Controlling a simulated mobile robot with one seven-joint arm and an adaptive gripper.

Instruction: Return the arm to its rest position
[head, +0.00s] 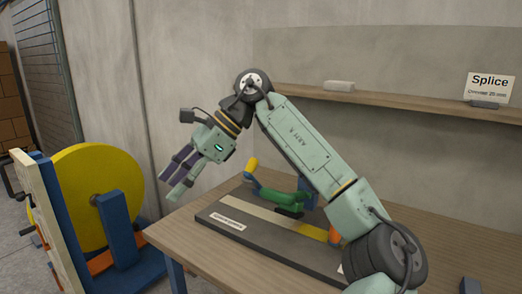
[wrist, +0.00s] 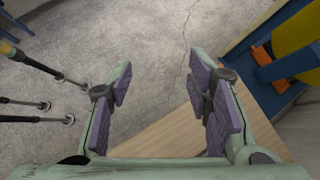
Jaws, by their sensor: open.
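My gripper (head: 175,177) is open and empty in the head view, raised in the air near the left edge of the wooden table (head: 205,258). My arm reaches up from the lower right, bends at a high elbow and comes down to the left. In the wrist view my gripper (wrist: 160,95) shows two spread fingers with purple pads and nothing between them. Below them are the grey floor (wrist: 150,50) and a corner of the wooden table (wrist: 165,135).
A dark board (head: 215,215) with a pale strip lies on the table. A big yellow disc (head: 95,190) on a blue stand is left of the table. A shelf (head: 400,108) holds a "Splice" sign (head: 490,87).

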